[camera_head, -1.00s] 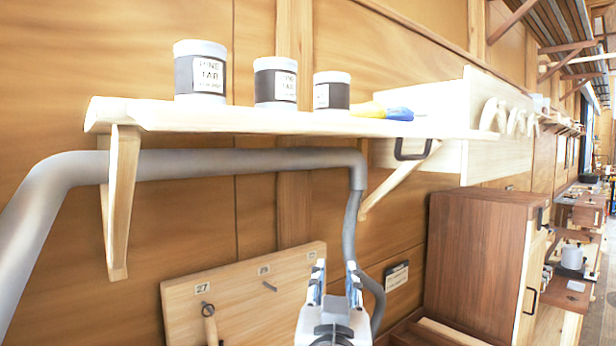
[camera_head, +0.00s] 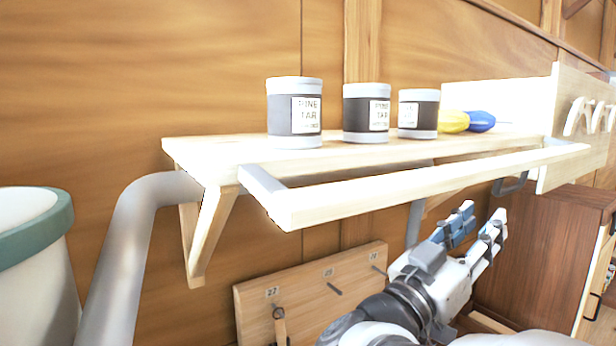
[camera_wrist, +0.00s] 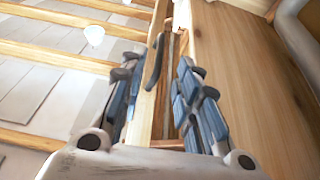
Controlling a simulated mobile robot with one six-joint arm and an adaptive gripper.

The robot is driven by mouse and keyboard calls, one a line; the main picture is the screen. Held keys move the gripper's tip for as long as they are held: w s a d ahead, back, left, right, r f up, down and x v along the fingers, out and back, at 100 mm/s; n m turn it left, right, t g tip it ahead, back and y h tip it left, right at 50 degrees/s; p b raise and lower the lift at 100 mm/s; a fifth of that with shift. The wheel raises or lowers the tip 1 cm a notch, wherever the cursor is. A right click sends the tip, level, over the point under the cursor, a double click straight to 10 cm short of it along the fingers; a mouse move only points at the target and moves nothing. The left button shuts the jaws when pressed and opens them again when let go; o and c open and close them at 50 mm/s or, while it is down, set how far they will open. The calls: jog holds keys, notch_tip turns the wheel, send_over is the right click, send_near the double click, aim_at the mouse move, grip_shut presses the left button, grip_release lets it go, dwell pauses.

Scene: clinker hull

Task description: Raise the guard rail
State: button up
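The guard rail (camera_head: 430,182) is a pale wooden bar along the shelf's front edge. It juts out in front of the shelf (camera_head: 210,155), about level with it, on a grey end arm (camera_head: 262,184). A dark handle (camera_head: 510,186) hangs under the rail's right part. My gripper (camera_head: 478,222) is open and empty, below the rail and left of the handle, its fingers pointing up and right. In the wrist view, the handle (camera_wrist: 153,62) shows between the parted fingers (camera_wrist: 160,75), ahead of them; I cannot tell whether they touch it.
Several items stand on the shelf: pine tar tins (camera_head: 294,115) and a yellow-and-blue object (camera_head: 468,121). A wooden bracket (camera_head: 208,235) is under its left end. A peg board (camera_head: 310,290) is below, and a brown cabinet (camera_head: 535,260) at right.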

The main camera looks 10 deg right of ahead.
jog(key=p+x, duration=0.1)
jog(key=x, duration=0.8)
jog(key=shift+w+d+r+p, duration=0.1)
jog(key=shift+d+r+p, duration=0.05)
jog(key=shift+d+p, duration=0.15)
jog(key=shift+a, duration=0.1)
jog(key=shift+c, duration=0.2)
grip_shut()
